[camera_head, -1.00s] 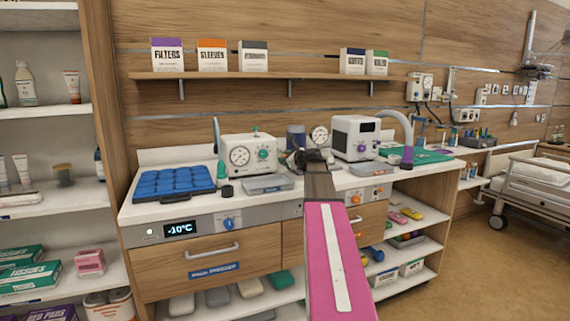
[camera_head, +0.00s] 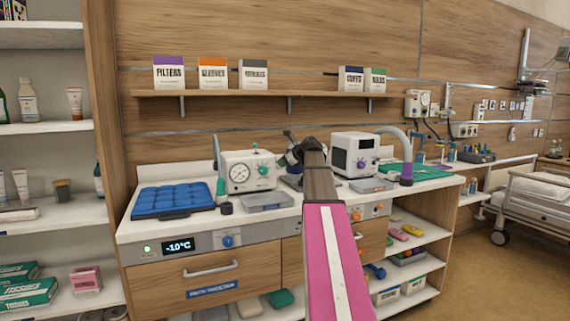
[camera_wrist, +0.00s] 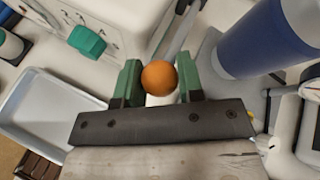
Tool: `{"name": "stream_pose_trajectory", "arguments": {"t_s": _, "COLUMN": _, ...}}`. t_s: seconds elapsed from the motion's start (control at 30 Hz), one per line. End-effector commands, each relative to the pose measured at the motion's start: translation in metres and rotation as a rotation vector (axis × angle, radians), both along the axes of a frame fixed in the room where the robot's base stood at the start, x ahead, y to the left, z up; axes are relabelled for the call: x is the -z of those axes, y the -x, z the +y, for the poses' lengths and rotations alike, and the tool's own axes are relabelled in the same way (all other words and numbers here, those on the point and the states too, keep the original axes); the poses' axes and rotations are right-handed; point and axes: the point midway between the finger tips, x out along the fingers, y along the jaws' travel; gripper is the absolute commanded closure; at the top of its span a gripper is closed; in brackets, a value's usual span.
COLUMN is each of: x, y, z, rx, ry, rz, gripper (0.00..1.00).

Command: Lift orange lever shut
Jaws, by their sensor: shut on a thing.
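The orange ball knob of the lever (camera_wrist: 159,77) shows in the wrist view between the two green fingers of my gripper (camera_wrist: 160,84). My gripper is shut on this knob. A pale part shows just below the knob, and a grey metal bar runs behind it. In the head view my arm hides the orange knob, and the dark wrist end of my arm stands over the worktop between the gauge box and the white display unit. I cannot tell the lever's exact angle.
A white gauge box (camera_head: 248,170) with a green knob (camera_wrist: 87,41) stands left of my gripper. A blue cylinder (camera_wrist: 262,38) is close on the right. A grey tray (camera_head: 267,201) and blue packs (camera_head: 172,196) lie on the worktop. The white display unit (camera_head: 355,153) stands right.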

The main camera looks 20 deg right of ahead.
Motion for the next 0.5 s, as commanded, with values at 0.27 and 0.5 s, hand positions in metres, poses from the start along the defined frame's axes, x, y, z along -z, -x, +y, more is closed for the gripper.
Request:
{"name": "stream_pose_trajectory", "arguments": {"t_s": 0.27, "x": -0.0015, "y": -0.0016, "z": 0.0007, "rx": 0.0, "ry": -0.003, "rz": -0.005, "gripper": 0.62}}
{"name": "stream_pose_trajectory", "arguments": {"t_s": 0.5, "x": -0.0009, "y": -0.0012, "z": 0.0004, "rx": 0.0, "ry": -0.003, "rz": -0.003, "gripper": 0.4}}
